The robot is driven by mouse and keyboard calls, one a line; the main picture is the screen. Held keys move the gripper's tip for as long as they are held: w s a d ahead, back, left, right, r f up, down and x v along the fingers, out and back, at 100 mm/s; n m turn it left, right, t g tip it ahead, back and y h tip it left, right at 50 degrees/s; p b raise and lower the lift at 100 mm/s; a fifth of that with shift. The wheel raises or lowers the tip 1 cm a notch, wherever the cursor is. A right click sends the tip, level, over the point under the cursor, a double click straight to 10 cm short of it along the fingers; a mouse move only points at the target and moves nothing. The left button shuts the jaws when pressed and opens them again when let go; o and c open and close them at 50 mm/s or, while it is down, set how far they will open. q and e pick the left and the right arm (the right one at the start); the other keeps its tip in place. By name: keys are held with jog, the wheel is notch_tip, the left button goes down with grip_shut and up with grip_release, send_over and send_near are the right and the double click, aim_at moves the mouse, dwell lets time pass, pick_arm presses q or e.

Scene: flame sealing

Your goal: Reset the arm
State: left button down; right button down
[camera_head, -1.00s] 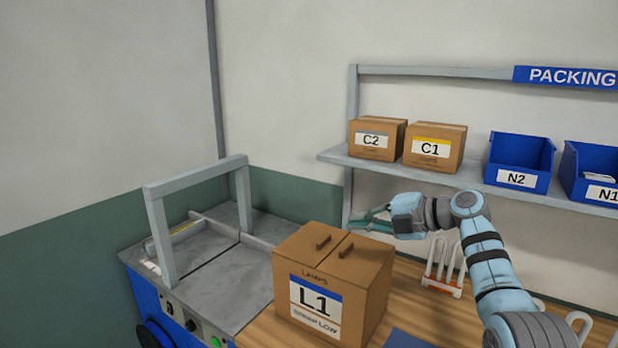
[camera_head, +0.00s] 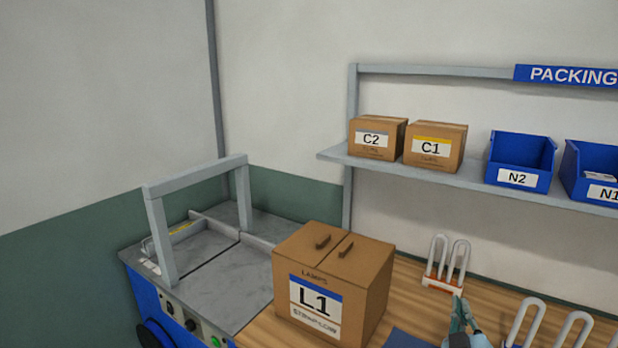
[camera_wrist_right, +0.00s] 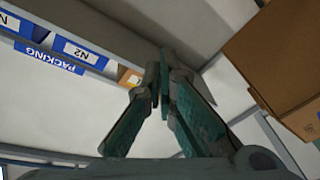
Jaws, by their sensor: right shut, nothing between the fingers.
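My right gripper (camera_head: 460,318) shows at the lower right of the head view, low over the wooden table in front of the white looped rack. In the right wrist view its two teal fingers (camera_wrist_right: 163,75) meet at the tips with nothing between them. The brown carton L1 (camera_head: 318,308) stands upright on the table, to the left of the gripper and apart from it. It seems to be the brown box at the right of the wrist view (camera_wrist_right: 275,70). My left gripper is in neither view.
A strapping machine (camera_head: 220,290) with a grey arch stands left of the carton. A shelf (camera_head: 400,165) holds cartons C2 (camera_head: 376,138) and C1 (camera_head: 435,146) and blue bins N2 (camera_head: 517,178) and N1 (camera_head: 600,195). White looped racks (camera_head: 443,283) stand along the table's back.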

jog(key=s+f+m+g+y, duration=0.1)
jog(key=s+f+m+g, duration=0.5)
jog(key=s+f, duration=1)
jog(key=s+a+f+n+g+y, duration=0.2)
jog(key=s+a+g, duration=0.2)
jog(key=s, duration=0.6)
jog(key=s+a+f+n+g+y, duration=0.1)
jog(key=s+a+f+g+y, duration=0.2)
jog(key=s, duration=0.6)
notch_tip(320, 180, down, 20)
jog(key=s+d+g+b, duration=0.1)
jog(key=g+b, duration=0.1)
jog(key=s+f+g+b, duration=0.1)
jog(key=s+f, duration=1.3)
jog(key=f, duration=0.1)
jog(key=shift+s+d+f+g+h+b, duration=0.3)
jog(key=shift+s+d+b, duration=0.05)
jog(key=shift+d, duration=0.05)
